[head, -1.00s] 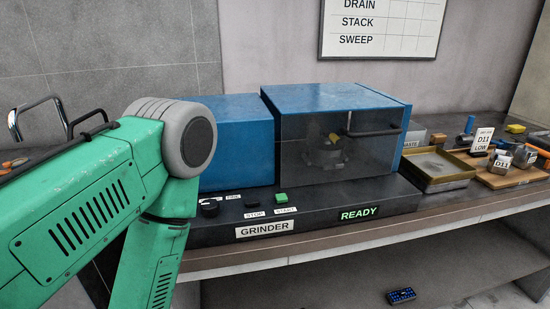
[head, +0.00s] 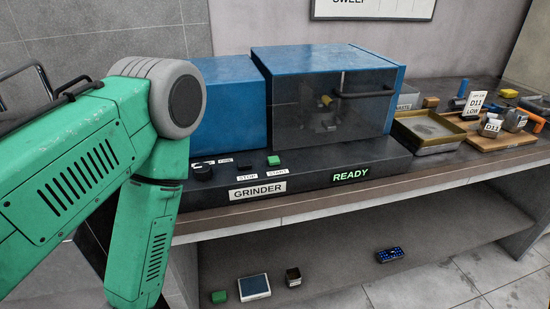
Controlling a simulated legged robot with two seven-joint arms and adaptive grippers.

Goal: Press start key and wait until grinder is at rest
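The blue grinder (head: 330,60) stands on the bench with its dark see-through front door shut. A yellow-tipped part shows dimly behind the door. On its dark base are a raised green start key (head: 274,160), with a START label in front, a dark stop key (head: 241,173) and a black knob (head: 203,172). My green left arm comes in from the left and bends down beside the base. Its gripper is outside the picture, and my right gripper is not in view either.
A brass-rimmed tray (head: 404,124) sits right of the grinder, beside a wooden board (head: 492,143) with labelled containers. On the lower shelf lie a blue rack (head: 390,254), a pale-framed flat item (head: 254,287), a small open box (head: 293,277) and a green block (head: 218,296).

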